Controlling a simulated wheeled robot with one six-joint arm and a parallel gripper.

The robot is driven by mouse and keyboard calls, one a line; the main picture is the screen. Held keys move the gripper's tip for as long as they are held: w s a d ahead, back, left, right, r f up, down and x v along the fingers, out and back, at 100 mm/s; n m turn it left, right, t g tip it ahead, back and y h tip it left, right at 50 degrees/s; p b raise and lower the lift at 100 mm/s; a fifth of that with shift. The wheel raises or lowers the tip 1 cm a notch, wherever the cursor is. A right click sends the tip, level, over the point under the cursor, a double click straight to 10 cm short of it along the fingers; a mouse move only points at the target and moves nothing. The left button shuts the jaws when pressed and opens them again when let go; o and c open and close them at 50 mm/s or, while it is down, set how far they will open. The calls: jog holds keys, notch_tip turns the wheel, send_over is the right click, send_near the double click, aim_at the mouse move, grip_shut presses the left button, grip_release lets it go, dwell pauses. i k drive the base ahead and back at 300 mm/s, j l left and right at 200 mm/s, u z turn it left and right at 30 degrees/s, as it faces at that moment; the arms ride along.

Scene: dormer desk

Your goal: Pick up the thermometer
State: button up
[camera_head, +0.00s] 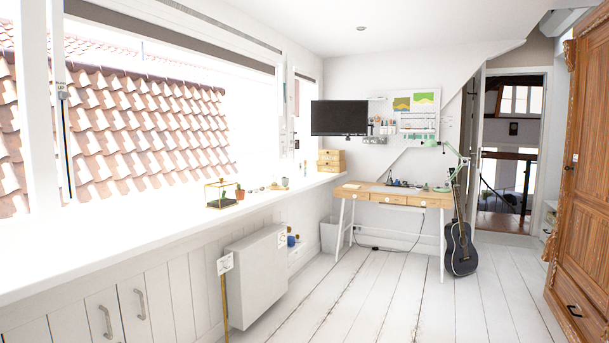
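I cannot make out a thermometer for certain. Several small items too small to identify lie on the long white windowsill (90,245) near a mug (284,183). A small dark-marked fitting (61,90) is on the left window frame; I cannot tell what it is. My gripper is not in view.
A glass terrarium (220,193) and a potted cactus (239,192) stand on the sill, with wooden drawer boxes (331,160) at its far end. A white panel (258,275) juts out below. A wooden desk (395,198), guitar (461,248) and wardrobe (585,190) flank clear floor (400,295).

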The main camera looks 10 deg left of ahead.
aim_at(303, 162)
jog(key=i+u, duration=0.15)
jog(key=i, duration=4)
jog(key=i+l+u, duration=0.1)
jog(key=i+u, duration=0.25)
jog(key=i, duration=0.15)
jog(key=i+l+u, duration=0.3)
jog(key=i, duration=0.25)
jog(key=i+l+u, duration=0.35)
jog(key=i+j, duration=0.05)
jog(key=i, duration=0.1)
